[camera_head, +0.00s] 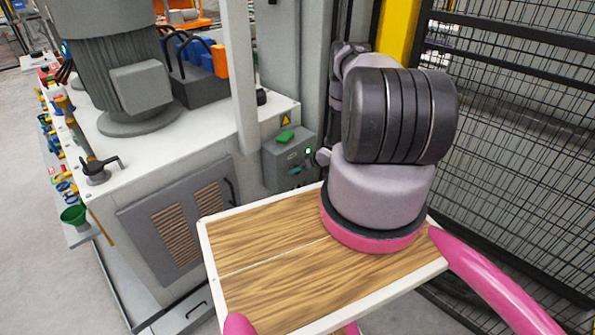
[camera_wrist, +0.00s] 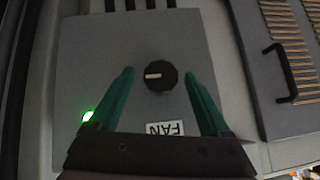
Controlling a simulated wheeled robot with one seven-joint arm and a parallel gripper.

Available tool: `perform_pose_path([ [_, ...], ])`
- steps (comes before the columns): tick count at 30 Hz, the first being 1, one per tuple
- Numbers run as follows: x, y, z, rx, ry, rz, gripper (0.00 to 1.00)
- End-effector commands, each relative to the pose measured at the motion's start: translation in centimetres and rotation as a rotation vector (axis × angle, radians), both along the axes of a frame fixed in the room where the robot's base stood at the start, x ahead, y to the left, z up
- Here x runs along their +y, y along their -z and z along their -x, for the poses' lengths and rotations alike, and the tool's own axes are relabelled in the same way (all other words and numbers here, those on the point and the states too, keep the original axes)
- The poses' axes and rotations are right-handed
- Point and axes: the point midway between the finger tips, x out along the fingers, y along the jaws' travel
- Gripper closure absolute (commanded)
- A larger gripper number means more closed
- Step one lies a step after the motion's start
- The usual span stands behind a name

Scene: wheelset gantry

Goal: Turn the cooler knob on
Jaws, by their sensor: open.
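In the wrist view a round black knob (camera_wrist: 166,80) sits on the flat face of a grey control box (camera_wrist: 90,45). Its white mark lies level and points left in this view. A white label (camera_wrist: 165,128) reads FAN, upside down. A green light (camera_wrist: 87,116) glows on the box. My gripper (camera_wrist: 158,73) has two dark green fingers spread open, one on each side of the knob, with gaps between them and it. Whether the fingertips reach the knob's depth is unclear. The box (camera_head: 279,163) also shows in the head view, where my arm partly blocks the area and the knob cannot be made out.
A louvred panel with a dark handle (camera_wrist: 285,70) is beside the box. In the head view, a white machine bench (camera_head: 145,160) with a grey motor stands left of the box. A black mesh fence (camera_head: 500,130) stands at the right. Bare floor lies at far left.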

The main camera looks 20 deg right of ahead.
Motion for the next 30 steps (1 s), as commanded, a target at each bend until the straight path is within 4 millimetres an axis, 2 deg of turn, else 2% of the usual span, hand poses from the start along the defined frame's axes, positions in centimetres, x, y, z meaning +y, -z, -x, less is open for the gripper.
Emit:
perform_pose_path([
  [6, -1.7, -3.3, 2.8, 0.0, 0.004, 0.0, 0.19],
  [12, -2.9, -5.6, 4.9, -0.002, 0.004, 0.0, 0.19],
  [18, -3.2, -6.5, 5.7, -0.001, 0.002, 0.0, 0.19],
  [30, -3.2, -6.5, 5.7, -0.001, 0.002, 0.0, 0.19],
])
